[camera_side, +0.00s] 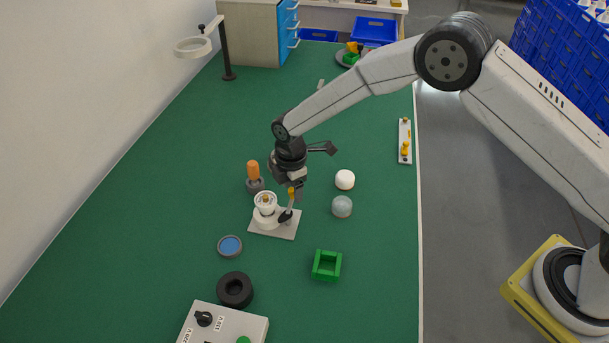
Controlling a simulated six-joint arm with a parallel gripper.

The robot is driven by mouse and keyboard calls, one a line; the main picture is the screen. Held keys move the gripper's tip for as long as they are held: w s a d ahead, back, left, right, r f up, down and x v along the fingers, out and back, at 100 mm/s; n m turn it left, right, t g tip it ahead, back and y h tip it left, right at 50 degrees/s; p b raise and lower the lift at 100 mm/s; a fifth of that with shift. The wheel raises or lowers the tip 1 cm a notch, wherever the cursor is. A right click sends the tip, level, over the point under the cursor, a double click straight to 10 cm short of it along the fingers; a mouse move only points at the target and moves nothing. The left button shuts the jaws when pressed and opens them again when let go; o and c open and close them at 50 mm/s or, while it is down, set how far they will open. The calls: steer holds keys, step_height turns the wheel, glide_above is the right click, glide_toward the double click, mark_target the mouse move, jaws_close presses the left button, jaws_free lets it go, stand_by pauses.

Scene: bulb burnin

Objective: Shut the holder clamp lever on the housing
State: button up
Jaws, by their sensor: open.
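The holder is a light grey plate (261,231) with a white round socket (264,218) on it. A white ringed part with a small yellow-brown centre, seemingly the housing (265,201), sits upright in the socket. The clamp lever (291,197) stands roughly upright at the plate's right side, with a yellow-orange tip and a dark lower part (285,216). My gripper (298,188) is open, pointing down right at the lever's top. Whether a finger touches the lever I cannot tell.
An orange-handled tool (254,171) stands close behind the holder. A white ball (345,179) and a clear grey dome (342,206) lie to the right. A green square frame (327,265), blue dish (230,246), black ring (235,290) and control box (232,325) are nearer the camera.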

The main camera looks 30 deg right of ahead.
jaws_close()
steer(key=shift+s+m, duration=0.1)
steer(key=shift+m, duration=0.2)
steer(key=m, duration=0.1)
steer(key=s+m, duration=0.1)
steer(key=m, duration=0.1)
steer(key=d+m, duration=0.1)
steer(key=m, duration=0.1)
steer(key=shift+s, duration=0.3)
steer(key=m, duration=0.1)
steer(key=s+m, duration=0.1)
steer(key=m, duration=0.1)
steer(key=shift+s+d, duration=0.1)
steer(key=shift+s, duration=0.05)
steer(key=shift+s+m, duration=0.3)
steer(key=shift+m, duration=0.55)
steer(key=shift+s+m, duration=0.25)
steer(key=shift+m, duration=0.6)
jaws_free()
